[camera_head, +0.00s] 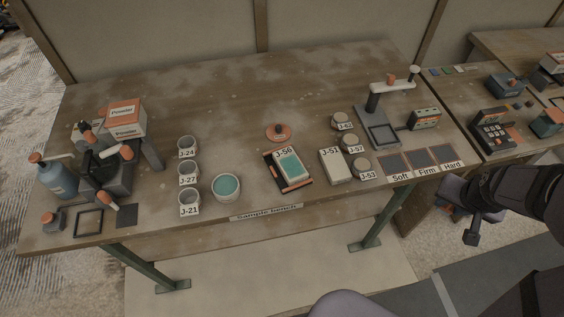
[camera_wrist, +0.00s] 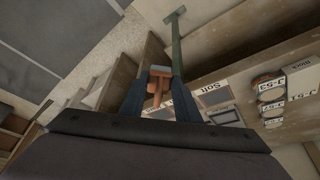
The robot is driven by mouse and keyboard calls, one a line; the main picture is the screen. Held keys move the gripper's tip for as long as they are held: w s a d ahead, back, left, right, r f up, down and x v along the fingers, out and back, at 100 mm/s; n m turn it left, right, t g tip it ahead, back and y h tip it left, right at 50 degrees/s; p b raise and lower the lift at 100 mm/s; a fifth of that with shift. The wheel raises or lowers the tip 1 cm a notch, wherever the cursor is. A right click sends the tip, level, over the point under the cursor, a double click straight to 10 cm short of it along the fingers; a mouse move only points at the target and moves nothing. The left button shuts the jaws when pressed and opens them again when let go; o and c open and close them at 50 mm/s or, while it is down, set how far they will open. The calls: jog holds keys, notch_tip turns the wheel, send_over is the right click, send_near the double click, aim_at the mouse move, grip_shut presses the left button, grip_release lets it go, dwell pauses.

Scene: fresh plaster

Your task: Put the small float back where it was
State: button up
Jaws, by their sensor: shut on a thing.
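My gripper (camera_head: 455,210) is off the right front edge of the sample bench, in front of the Soft, Firm and Hard pads. It is shut on a small tool with an orange handle and a grey end, which I take to be the small float (camera_wrist: 158,86). In the wrist view the tool sits between the two dark fingers (camera_wrist: 160,100), apart from the bench. Where the float was before cannot be told from these frames.
The bench (camera_head: 330,85) holds cups J-24, J-27 and J-21 (camera_head: 188,172), a teal bowl (camera_head: 227,186), the J-56 tray (camera_head: 297,184), an orange disc (camera_head: 278,133) and a stand (camera_head: 378,128). At left are a Powder box (camera_head: 123,112), blue bottle (camera_head: 57,179), square frame (camera_head: 88,222) and dark square (camera_head: 127,216). The back middle is clear.

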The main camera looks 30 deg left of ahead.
jog(key=w+a+r+n+y+b, duration=0.1)
jog(key=a+n, duration=0.1)
jog(key=a, duration=0.9)
jog(key=w+a+r+n+y+b, duration=0.1)
jog(key=w+a+n, duration=0.1)
jog(key=a, duration=0.8)
jog(key=w+a+r+n+g+b, duration=0.1)
jog(key=a+n, duration=0.2)
jog(key=a, duration=0.8)
jog(key=shift+w+a+r+y, duration=0.25)
jog(key=shift+a+y, duration=0.1)
jog(key=shift+y, duration=0.05)
jog(key=s+a+r+n+g+y+b, duration=0.1)
jog(key=s+a+r+n, duration=0.15)
jog(key=s+a, duration=0.85)
jog(key=s+a+r+n+g+b, duration=0.1)
jog(key=s+a+n, duration=0.3)
jog(key=s+a, duration=0.7)
jog(key=shift+w+d+x, duration=0.15)
jog(key=shift+w+x, duration=0.1)
jog(key=shift+x, duration=1.6)
jog(key=shift+w+d+x, duration=0.15)
jog(key=shift+w+x, duration=0.15)
jog(key=shift+x, duration=1.55)
jog(key=shift+w+d+x, duration=0.15)
jog(key=shift+w+x, duration=0.1)
jog(key=shift+x, duration=1.55)
jog(key=shift+f, duration=0.25)
jog(key=o, duration=0.9)
